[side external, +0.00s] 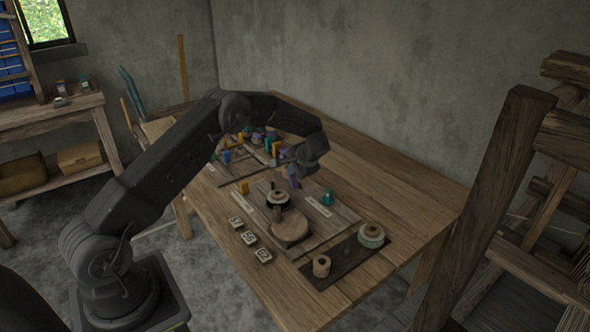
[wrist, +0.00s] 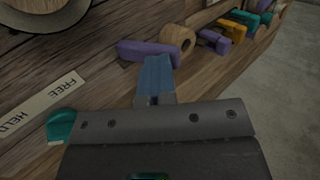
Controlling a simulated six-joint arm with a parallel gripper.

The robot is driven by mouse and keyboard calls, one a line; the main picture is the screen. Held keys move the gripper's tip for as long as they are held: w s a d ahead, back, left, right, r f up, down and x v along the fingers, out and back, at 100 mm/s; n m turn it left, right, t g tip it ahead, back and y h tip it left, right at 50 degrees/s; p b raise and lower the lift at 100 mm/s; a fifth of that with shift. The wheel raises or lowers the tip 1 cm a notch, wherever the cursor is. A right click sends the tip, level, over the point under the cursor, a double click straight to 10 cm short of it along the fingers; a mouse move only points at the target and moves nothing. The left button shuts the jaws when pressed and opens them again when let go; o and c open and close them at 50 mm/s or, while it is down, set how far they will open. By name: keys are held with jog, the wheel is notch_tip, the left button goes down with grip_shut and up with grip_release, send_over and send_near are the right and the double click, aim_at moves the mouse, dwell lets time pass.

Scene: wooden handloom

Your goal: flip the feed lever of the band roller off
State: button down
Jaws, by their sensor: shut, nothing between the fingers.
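My gripper (wrist: 157,68) is shut and empty; its blue-grey fingers point up the wrist view. Their tips are close to a purple block (wrist: 135,50), but I cannot tell whether they touch it. A teal piece (wrist: 62,124) is left of the gripper, beside a pale strip lettered FREE and HELD (wrist: 42,107). In the side view the teal piece (side external: 327,199) stands on the board, right of my gripper. I cannot tell for certain which part is the feed lever or its position. A round wooden part (wrist: 35,12) is cut off at the wrist view's upper left.
A wooden ring (wrist: 177,39) and several coloured blocks (wrist: 232,32) lie beyond the fingers. In the side view a round wooden disc (side external: 290,229), numbered tiles (side external: 249,238) and spools (side external: 321,266) are nearer the table's front. Bare table (side external: 415,200) lies at right.

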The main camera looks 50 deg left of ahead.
jog(key=shift+d+f, duration=0.25)
jog(key=shift+d, duration=0.05)
jog(key=shift+d+r, duration=0.2)
jog(key=shift+d, duration=0.25)
jog(key=shift+d+r, duration=0.35)
jog(key=shift+d, duration=0.25)
jog(key=shift+d+r, duration=0.35)
jog(key=shift+d, duration=0.2)
jog(key=s+d+r+t+h, duration=0.15)
jog(key=d+r, duration=0.25)
jog(key=r, duration=0.4)
jog(key=s+d+r+g, duration=0.1)
jog(key=s+d+r, duration=0.2)
jog(key=d+r, duration=0.35)
jog(key=s+d+r+t+h, duration=0.2)
jog(key=s+d+r, duration=0.2)
jog(key=s+r, duration=0.65)
jog(key=s+d+t+h, duration=0.1)
jog(key=s+d+h, duration=0.1)
jog(key=s, duration=0.8)
jog(key=s+d+f+t+h, duration=0.1)
jog(key=s+d+t+h, duration=0.1)
jog(key=s+d, duration=0.3)
jog(key=s, duration=0.4)
jog(key=shift+s+d, duration=0.3)
jog(key=shift+s, duration=0.05)
